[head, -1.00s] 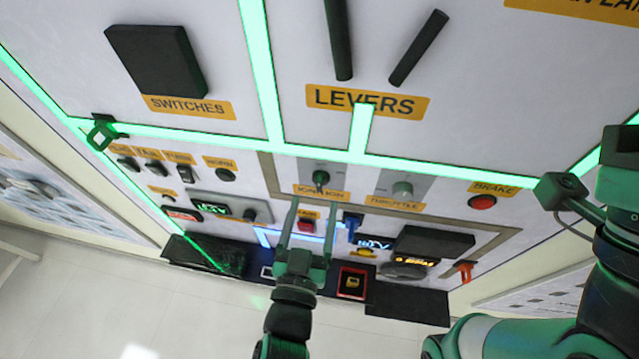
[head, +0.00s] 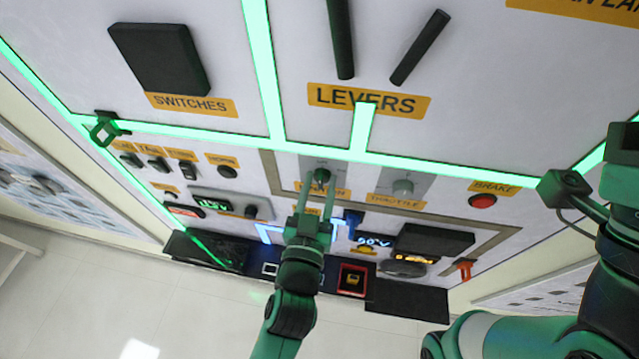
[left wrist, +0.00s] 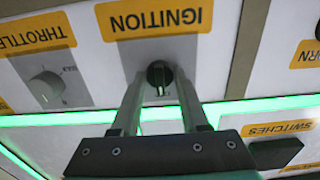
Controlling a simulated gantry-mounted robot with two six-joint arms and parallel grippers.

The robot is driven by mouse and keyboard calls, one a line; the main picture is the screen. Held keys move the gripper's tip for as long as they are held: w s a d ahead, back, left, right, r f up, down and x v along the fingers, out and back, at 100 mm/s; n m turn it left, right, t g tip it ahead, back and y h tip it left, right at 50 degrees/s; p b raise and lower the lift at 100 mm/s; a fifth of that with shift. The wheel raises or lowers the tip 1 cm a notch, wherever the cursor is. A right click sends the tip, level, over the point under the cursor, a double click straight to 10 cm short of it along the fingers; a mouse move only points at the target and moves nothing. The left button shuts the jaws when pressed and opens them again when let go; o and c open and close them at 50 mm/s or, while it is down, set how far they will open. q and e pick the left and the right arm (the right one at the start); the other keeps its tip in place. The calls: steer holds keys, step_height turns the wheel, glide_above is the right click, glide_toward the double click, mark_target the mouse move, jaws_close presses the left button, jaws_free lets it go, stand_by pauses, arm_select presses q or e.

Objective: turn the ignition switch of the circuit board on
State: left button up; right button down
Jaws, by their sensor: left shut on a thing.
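The ignition switch is a small dark round knob (head: 321,174) on a grey plate, above a yellow IGNITION label. In the left wrist view the knob (left wrist: 155,70) shows a pale green mark on its lower side. My left gripper (head: 317,183) reaches up to it from below. Its two long fingers (left wrist: 158,78) are shut on the knob, one on each side. In the head view the fingers partly cover the label. My right arm shows at the right edge, but its fingers are not in view.
The throttle knob (head: 402,187) sits just right of the ignition plate, and the red brake button (head: 482,201) farther right. Small switches (head: 157,165) are at the left. Two dark levers (head: 418,48) stand above. A shelf with small displays (head: 374,242) lies below.

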arm_select(q)
jaws_close()
steer(key=shift+m+p, duration=0.4)
steer(key=shift+m, duration=0.6)
steer(key=m+p, duration=0.1)
steer(key=m, duration=0.3)
steer(key=shift+r+p, duration=0.1)
steer(key=shift+p, duration=0.25)
steer(key=m+p, duration=0.1)
steer(key=m, duration=0.2)
steer(key=shift+m, duration=0.3)
steer(key=shift+m+p, duration=0.55)
steer(key=shift+m, duration=0.55)
steer(key=o, duration=1.1)
jaws_free()
